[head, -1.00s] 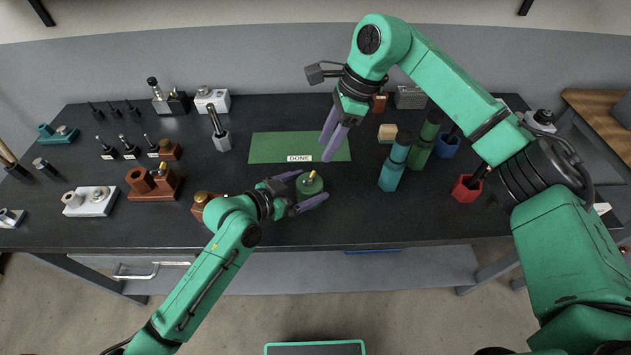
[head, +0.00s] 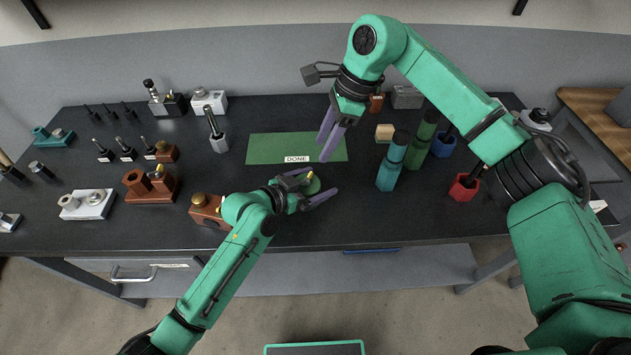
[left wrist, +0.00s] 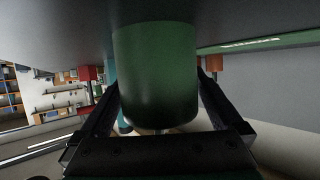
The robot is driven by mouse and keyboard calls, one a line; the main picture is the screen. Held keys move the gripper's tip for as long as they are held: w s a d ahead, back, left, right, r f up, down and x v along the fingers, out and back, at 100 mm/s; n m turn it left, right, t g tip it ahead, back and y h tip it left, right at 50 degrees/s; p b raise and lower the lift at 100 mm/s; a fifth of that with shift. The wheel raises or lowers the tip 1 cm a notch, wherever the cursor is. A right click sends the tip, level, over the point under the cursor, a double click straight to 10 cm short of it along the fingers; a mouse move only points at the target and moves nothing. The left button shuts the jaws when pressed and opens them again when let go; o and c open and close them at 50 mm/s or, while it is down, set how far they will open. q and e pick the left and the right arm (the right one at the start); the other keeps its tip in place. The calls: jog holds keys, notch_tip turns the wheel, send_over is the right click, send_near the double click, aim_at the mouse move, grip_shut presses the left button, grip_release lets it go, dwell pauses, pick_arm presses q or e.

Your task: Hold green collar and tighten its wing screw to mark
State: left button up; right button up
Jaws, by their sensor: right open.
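The green collar (head: 312,186) stands on the dark bench in front of the green mat. My left gripper (head: 312,185) is low over the bench with its purple fingers on either side of the collar. In the left wrist view the collar (left wrist: 156,75) is a large green cylinder between the two dark fingers. The wing screw is mostly hidden in the head view, with only a small yellow bit at the collar's top. My right gripper (head: 329,138) is open and empty, pointing down above the mat.
The green mat (head: 265,148) has a DONE label. To the right stand a teal cylinder (head: 388,178), a dark green one (head: 419,152) and a red cup (head: 463,189). Brown blocks (head: 207,210) stand left of my left gripper. The bench front right of the collar is clear.

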pick_arm(q)
jog(key=shift+r, duration=0.1)
dwell(0.3)
jog(key=shift+r+p, duration=0.15)
jog(key=shift+p, duration=0.15)
jog(key=shift+c, duration=0.3)
jog(key=c, duration=1.4)
